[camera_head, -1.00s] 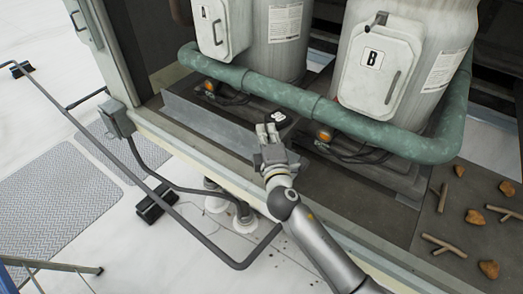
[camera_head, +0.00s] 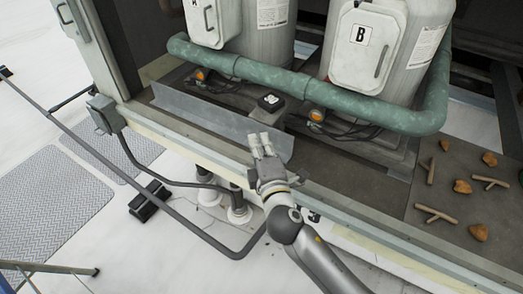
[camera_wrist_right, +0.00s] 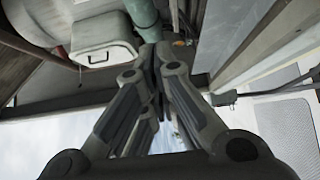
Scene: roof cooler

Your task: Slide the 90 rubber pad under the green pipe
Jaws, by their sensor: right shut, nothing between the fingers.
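The green pipe (camera_head: 330,97) runs across the front of the two tanks and also shows at the top of the wrist view (camera_wrist_right: 143,14). My left gripper is not in view.
The grey angle strip (camera_head: 215,115) stands along the ledge. Tank B with a white hatch (camera_head: 364,42) rises behind the pipe. Orange-brown lumps and twigs (camera_head: 437,213) lie on the right ledge. A dark rail (camera_head: 75,163) crosses the white roof at left.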

